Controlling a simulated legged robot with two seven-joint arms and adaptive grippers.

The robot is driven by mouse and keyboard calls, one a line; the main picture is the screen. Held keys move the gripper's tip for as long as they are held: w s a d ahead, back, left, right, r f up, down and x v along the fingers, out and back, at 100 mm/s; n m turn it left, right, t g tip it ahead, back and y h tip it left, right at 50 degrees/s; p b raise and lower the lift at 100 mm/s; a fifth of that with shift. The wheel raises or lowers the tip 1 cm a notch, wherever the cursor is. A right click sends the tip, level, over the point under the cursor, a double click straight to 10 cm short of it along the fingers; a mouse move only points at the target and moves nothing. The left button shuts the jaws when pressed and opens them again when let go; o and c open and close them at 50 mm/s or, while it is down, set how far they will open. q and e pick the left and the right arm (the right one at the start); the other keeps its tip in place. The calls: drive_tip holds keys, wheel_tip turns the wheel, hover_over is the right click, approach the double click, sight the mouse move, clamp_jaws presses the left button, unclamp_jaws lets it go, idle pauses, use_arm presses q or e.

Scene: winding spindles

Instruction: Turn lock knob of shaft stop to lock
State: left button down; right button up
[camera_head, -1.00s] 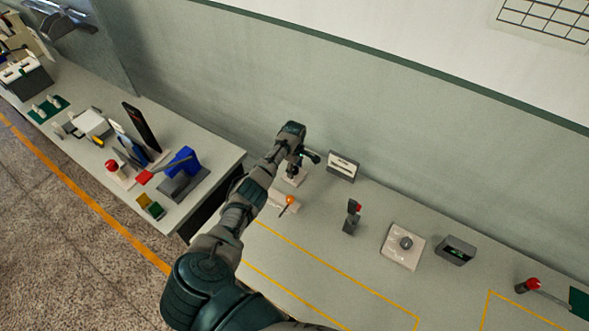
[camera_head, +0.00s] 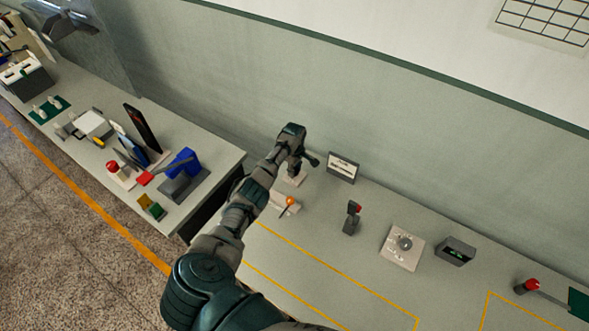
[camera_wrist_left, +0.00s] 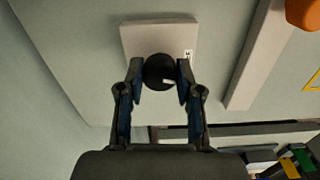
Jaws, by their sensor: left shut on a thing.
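A black round knob (camera_wrist_left: 157,70) with a white mark sits on a pale square base (camera_wrist_left: 135,38) in the left wrist view. My left gripper (camera_wrist_left: 160,77) is shut on this knob, one fingertip on each side. In the head view, my left gripper (camera_head: 303,165) is at the back of the bench, in front of the wall. It hides the knob there, and only part of the pale base (camera_head: 295,180) shows below it. My right gripper is not in view.
An orange ball (camera_head: 290,201) on a pale mount stands just in front. A small sign (camera_head: 342,168) stands close on the right. Farther right are a red-tipped lever (camera_head: 352,218), a plate with a grey dial (camera_head: 403,247) and a dark box (camera_head: 456,251). The bench front is clear.

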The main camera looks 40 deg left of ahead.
use_arm(q)
drive_tip(key=m+p, duration=0.1)
drive_tip(key=m, duration=0.2)
drive_tip(key=shift+w+r, duration=0.1)
drive_tip(key=shift+r, duration=0.05)
drive_tip(key=m, duration=0.4)
drive_tip(key=shift+p, duration=0.35)
drive_tip(key=m, duration=0.3)
drive_tip(key=shift+m, duration=0.3)
drive_tip(key=m, duration=0.4)
drive_tip(key=shift+m, duration=0.3)
drive_tip(key=m, duration=0.3)
drive_tip(key=shift+m, duration=0.3)
drive_tip(key=m, duration=0.3)
drive_tip(key=shift+w+m, duration=0.1)
drive_tip(key=shift+m, duration=0.2)
drive_tip(key=m, duration=0.6)
drive_tip(key=shift+r+m, duration=0.1)
drive_tip(key=shift+m, duration=0.2)
